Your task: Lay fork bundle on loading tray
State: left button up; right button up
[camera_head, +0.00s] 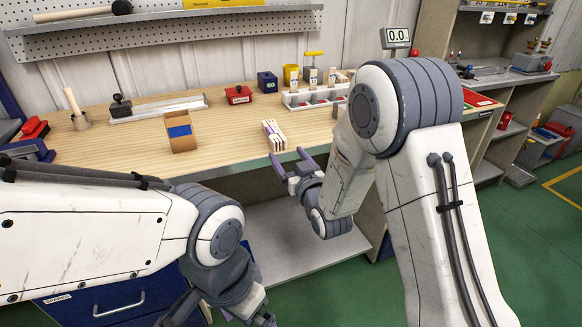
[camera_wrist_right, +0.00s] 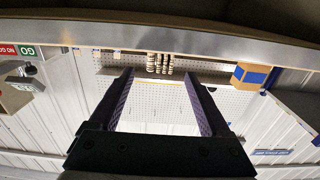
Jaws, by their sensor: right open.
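A bundle of pale sticks (camera_head: 274,134), which looks like the fork bundle, lies near the front edge of the wooden bench. My right gripper (camera_head: 288,157) is open and empty just in front of it, apart from it. In the right wrist view the purple fingers (camera_wrist_right: 160,82) are spread, with the ends of several pale sticks (camera_wrist_right: 160,63) beyond them, below the bench edge in that picture. My left gripper (camera_head: 244,316) is low in front of the bench, partly cut off. A flat metal tray with a black knob (camera_head: 155,109) lies at the back left; I cannot tell if it is the loading tray.
A cardboard box with a blue label (camera_head: 181,131) stands left of the bundle. A mallet (camera_head: 76,110) stands at the left. The bench between box and bundle is clear.

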jog(key=s+a+f+n+g+h, duration=0.1)
jog(key=s+a+f+g, duration=0.2)
jog(key=s, duration=0.4)
jog(key=s+a+n+g, duration=0.1)
jog(key=s+a+g, duration=0.1)
jog(key=s+g, duration=0.35)
jog(key=s+d+n+g+h, duration=0.1)
jog(key=s+d+g, duration=0.2)
jog(key=s, duration=1)
jog(key=s+d+g+h, duration=0.2)
jog(key=s+g, duration=0.3)
jog(key=s, duration=0.8)
jog(key=shift+d+f+n+g+h, duration=0.3)
jog(key=shift+d+n+g, duration=0.1)
jog(key=shift+d, duration=0.2)
jog(key=shift+r, duration=0.1)
notch_tip(320, 180, up, 14)
jog(key=p, duration=1.4)
